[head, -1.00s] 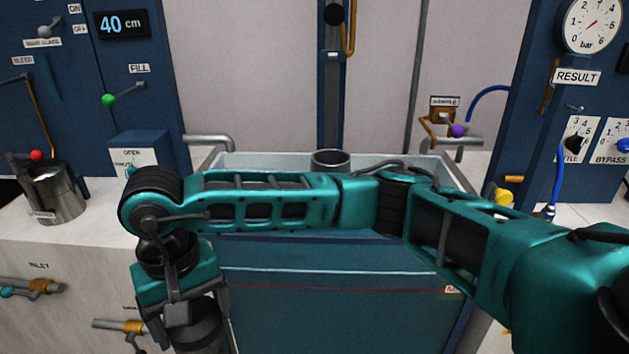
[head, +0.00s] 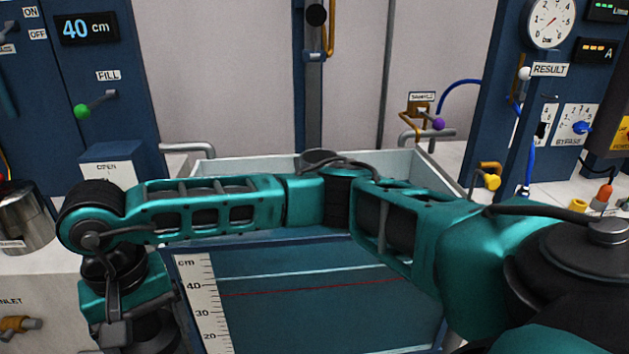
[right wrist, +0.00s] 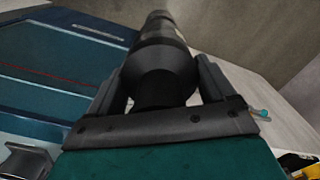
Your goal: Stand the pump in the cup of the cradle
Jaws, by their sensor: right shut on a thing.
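A dark, round-bodied cylinder (right wrist: 162,62), which looks like the pump, sits between the two fingers of my right gripper (right wrist: 160,82) in the right wrist view. The fingers are shut on it, and its far end points away from the gripper. In the head view my right arm crosses in front of the tank and its wrist bends down at the left; its fingers and the pump cannot be made out there. A dark round cup (head: 318,156), perhaps the cradle's, shows at the tank's back below a vertical rail, partly hidden by my arm. My left gripper is not in view.
The blue-fronted tank (head: 300,325) has a pale rim and a cm scale (head: 198,300) at its front left. A metal jug (head: 28,222) stands on the left counter. Pipes (head: 190,149) and valves flank the tank. Control panels stand at both sides.

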